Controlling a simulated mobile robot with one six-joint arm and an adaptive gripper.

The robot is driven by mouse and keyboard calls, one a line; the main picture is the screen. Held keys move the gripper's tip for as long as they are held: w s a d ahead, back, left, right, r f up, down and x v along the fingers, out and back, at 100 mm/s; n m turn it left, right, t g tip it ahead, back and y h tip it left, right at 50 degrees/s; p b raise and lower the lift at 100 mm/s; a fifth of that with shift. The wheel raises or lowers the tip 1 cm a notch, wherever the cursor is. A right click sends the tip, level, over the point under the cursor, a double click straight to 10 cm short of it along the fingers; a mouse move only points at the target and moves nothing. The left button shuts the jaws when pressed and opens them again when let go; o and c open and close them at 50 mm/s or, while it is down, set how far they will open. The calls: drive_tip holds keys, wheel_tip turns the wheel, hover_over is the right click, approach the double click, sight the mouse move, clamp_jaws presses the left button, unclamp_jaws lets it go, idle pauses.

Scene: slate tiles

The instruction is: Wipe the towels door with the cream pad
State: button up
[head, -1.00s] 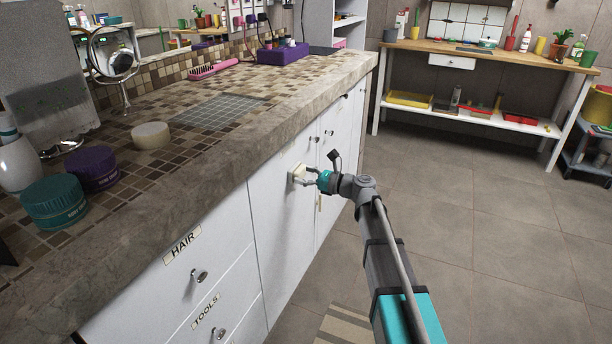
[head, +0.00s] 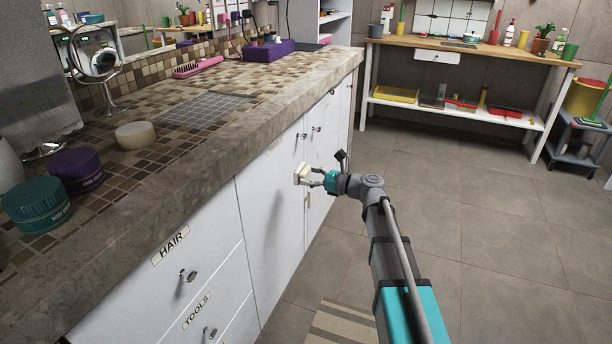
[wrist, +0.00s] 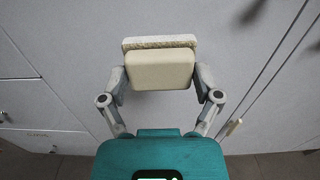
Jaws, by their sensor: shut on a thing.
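A cream pad (head: 301,173) is held in front of the white cabinet fronts below the counter; in the wrist view the pad (wrist: 160,70) shows a smooth block with a rougher layer on its far side. My gripper (head: 312,176) is shut on the pad, one finger on each side in the wrist view (wrist: 160,88). A plain white door (head: 262,215) is behind and left of the pad. I cannot tell whether the pad touches it. No towels label can be read. A small tan strip (head: 308,200) is on the front just below the pad.
Drawers labelled HAIR (head: 170,247) and TOOLS (head: 197,310) with protruding knobs are at the lower left. The tiled counter (head: 225,90) overhangs the fronts and holds jars and a mirror (head: 95,55). A striped mat (head: 340,325) lies on otherwise open floor.

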drive_tip(key=shift+d, duration=0.15)
drive_tip(key=shift+v, duration=1.5)
drive_tip(key=shift+r, duration=0.15)
